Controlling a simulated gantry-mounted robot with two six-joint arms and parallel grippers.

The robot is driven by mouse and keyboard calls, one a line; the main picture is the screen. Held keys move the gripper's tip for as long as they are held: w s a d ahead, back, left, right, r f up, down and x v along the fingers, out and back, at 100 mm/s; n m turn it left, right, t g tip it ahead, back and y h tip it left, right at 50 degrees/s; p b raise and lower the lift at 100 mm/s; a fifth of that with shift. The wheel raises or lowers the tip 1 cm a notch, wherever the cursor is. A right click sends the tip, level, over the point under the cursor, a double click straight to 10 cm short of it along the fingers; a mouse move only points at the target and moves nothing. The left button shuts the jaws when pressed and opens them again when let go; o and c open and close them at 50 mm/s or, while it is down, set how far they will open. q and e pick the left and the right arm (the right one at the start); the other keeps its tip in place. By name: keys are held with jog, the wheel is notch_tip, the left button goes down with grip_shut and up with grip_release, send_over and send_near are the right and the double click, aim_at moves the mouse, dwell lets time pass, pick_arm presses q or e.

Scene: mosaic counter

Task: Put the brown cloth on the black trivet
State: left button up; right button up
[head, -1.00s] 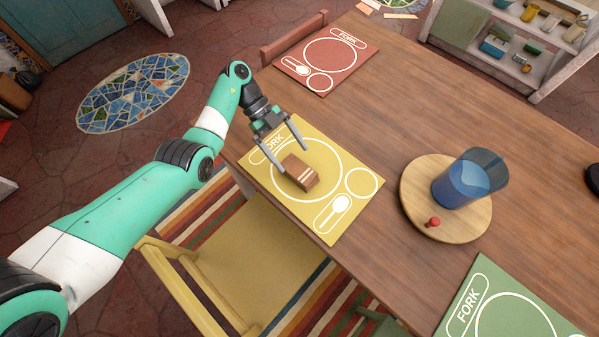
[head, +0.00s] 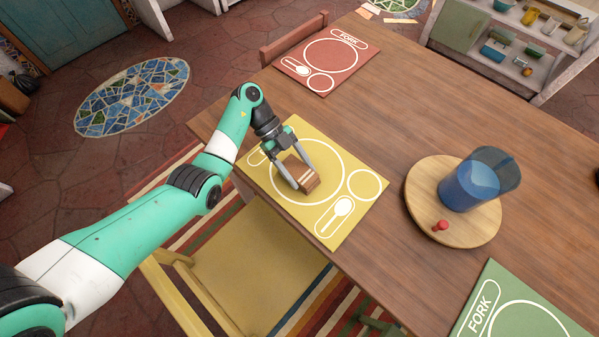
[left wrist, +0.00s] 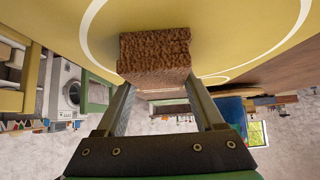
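The brown cloth (head: 304,179) is a folded block with pale stripes, lying on the yellow placemat (head: 338,222). My left gripper (head: 304,176) is over the mat with its fingers spread, one on each side of the cloth. In the left wrist view the cloth (left wrist: 155,52) fills the space ahead of the fingers and hides their tips, so I cannot tell if they touch it. I cannot make out the black trivet; only a sliver of something dark shows at the right edge of the head view. My right gripper is not in view.
A round wooden board (head: 418,200) holds a blue cup (head: 470,186) and a small red item (head: 440,225). A red placemat (head: 318,72) lies at the back and a green one (head: 484,296) at the front right.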

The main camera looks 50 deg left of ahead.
pick_arm(q)
jog(key=c, duration=0.9)
jog(key=shift+r+p, duration=0.5)
jog(key=shift+r, duration=0.05)
notch_tip(320, 180, up, 3)
jog(key=p, duration=0.2)
jog(key=shift+f+p, duration=0.1)
jog(key=shift+p, duration=0.2)
jog(key=s+d+r+p, duration=0.2)
jog(key=d+r+p, duration=0.7)
jog(key=d, duration=0.4)
jog(key=shift+d+p, duration=0.4)
jog(key=shift+p, duration=0.25)
